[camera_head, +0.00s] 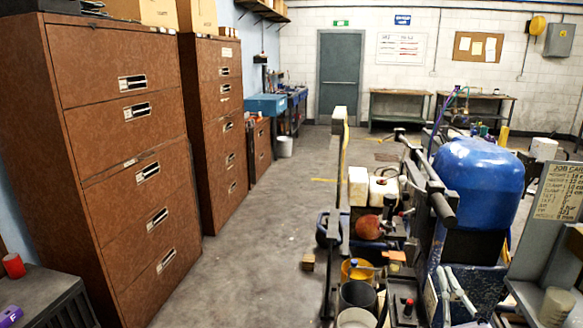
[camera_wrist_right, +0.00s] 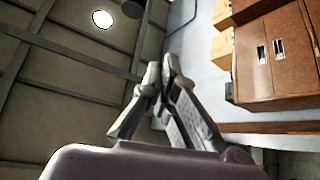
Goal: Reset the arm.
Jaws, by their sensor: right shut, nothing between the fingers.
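My right gripper (camera_head: 446,270) shows at the lower right of the head view as two pale grey fingers, close together at their tips and pointing up and away. It appears in front of the line striper's lower body, below the blue tank (camera_head: 478,180). In the right wrist view, the gripper (camera_wrist_right: 161,72) is shut, with its tips together and nothing held. Behind it there are the ceiling and brown cabinets (camera_wrist_right: 275,50), seen rolled sideways. Most of the right arm is hidden. My left gripper is not in view.
The line striper's black handlebar (camera_head: 442,208), buckets (camera_head: 357,296) and bottles crowd the area left of the gripper. A grey stand with a job card (camera_head: 558,190) is close on the right. Tall brown drawer cabinets (camera_head: 110,130) line the left.

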